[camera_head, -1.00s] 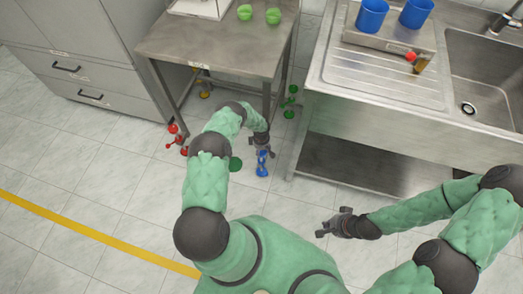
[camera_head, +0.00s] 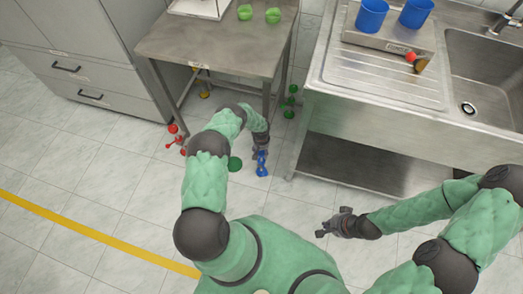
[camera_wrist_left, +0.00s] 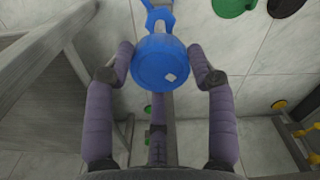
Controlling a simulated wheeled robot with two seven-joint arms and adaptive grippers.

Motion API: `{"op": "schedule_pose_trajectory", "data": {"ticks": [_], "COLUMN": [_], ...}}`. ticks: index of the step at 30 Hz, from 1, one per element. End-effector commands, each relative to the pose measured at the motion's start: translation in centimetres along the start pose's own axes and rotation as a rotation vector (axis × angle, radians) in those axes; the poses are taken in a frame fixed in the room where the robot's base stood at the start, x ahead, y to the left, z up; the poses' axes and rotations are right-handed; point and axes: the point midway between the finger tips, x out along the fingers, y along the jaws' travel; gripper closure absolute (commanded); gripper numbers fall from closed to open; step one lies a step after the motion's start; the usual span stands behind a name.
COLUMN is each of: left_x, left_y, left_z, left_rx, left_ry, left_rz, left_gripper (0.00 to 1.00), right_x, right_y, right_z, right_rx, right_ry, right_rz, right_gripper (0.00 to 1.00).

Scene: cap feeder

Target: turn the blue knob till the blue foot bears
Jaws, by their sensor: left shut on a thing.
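The blue knob (camera_wrist_left: 160,62) is a short round cylinder with a small white mark on its face, seen large in the left wrist view. My left gripper (camera_wrist_left: 165,58) is shut on it, with one finger on each side. In the head view the blue foot assembly (camera_head: 261,169) stands near the table's front right leg, with my left gripper (camera_head: 260,153) at its top. The gripper partly hides the knob there. Whether the foot bears on the floor cannot be told. My right gripper (camera_head: 332,227) is away over the floor; its fingers look apart and empty.
The steel table (camera_head: 215,45) stands above, beside the sink unit (camera_head: 385,100). A red foot (camera_head: 174,138), a yellow foot (camera_head: 204,92) and a green foot (camera_head: 289,103) are around the table's legs. A dark green disc (camera_head: 235,163) lies left of the blue foot.

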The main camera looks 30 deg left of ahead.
Motion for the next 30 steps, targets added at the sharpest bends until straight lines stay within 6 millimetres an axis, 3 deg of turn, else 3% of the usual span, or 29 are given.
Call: {"op": "schedule_pose_trajectory", "data": {"ticks": [12, 30], "left_x": [-0.14, -0.2], "left_y": [-0.14, -0.09], "left_z": [-0.29, -0.4], "left_rx": [0.259, 0.327], "left_ry": [0.003, 0.006], "left_rz": [-0.002, -0.001], "left_gripper": [0.77, 0.77], "right_x": [0.0, -0.01], "right_y": [0.0, 0.0], "right_z": [0.0, 0.0], "right_rx": [0.0, 0.0], "right_ry": [0.0, 0.0], "right_rz": [0.0, 0.0], "right_gripper": [1.0, 1.0]}}
